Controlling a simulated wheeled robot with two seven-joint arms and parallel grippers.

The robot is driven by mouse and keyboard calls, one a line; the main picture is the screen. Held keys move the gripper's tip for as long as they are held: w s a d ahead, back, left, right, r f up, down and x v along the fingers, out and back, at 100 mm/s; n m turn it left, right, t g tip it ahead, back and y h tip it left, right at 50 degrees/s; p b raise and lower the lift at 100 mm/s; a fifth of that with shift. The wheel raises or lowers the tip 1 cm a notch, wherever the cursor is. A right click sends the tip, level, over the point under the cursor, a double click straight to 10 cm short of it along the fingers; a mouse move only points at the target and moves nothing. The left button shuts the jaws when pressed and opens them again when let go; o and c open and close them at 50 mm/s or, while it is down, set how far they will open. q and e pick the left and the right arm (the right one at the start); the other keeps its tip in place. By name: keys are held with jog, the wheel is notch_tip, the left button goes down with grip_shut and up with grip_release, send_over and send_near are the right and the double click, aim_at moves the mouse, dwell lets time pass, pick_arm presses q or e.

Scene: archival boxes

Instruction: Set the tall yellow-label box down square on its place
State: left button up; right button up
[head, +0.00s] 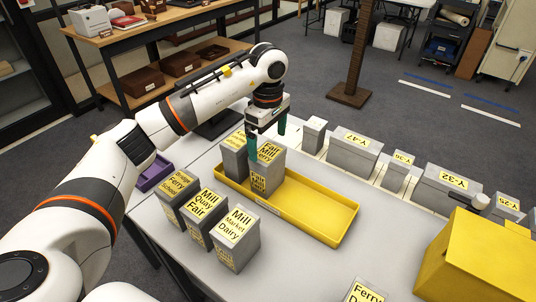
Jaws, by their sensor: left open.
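A tall grey box with yellow labels reading "Fair Mill Ferry" (265,172) stands upright in the left part of a yellow tray (325,226). A second grey box with a yellow label (233,158) stands close beside it on the left, partly hidden by it. My left gripper (267,138) is open at the top of the Fair Mill Ferry box, its green fingers pointing down. One finger shows near the box's left top edge, the other beyond its far right. I cannot tell whether either touches it. My right gripper is out of view.
Several yellow-labelled boxes, including Mill Market Dairy (236,239), stand in front of the tray. A purple bin (153,175) is at left. Grey Y-numbered boxes, including Y-47 (354,153), line the far side. A large yellow container (480,258) is at right. The tray's right part is empty.

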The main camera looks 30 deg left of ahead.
pick_arm(q)
notch_tip(320, 180, up, 5)
dwell(0.7)
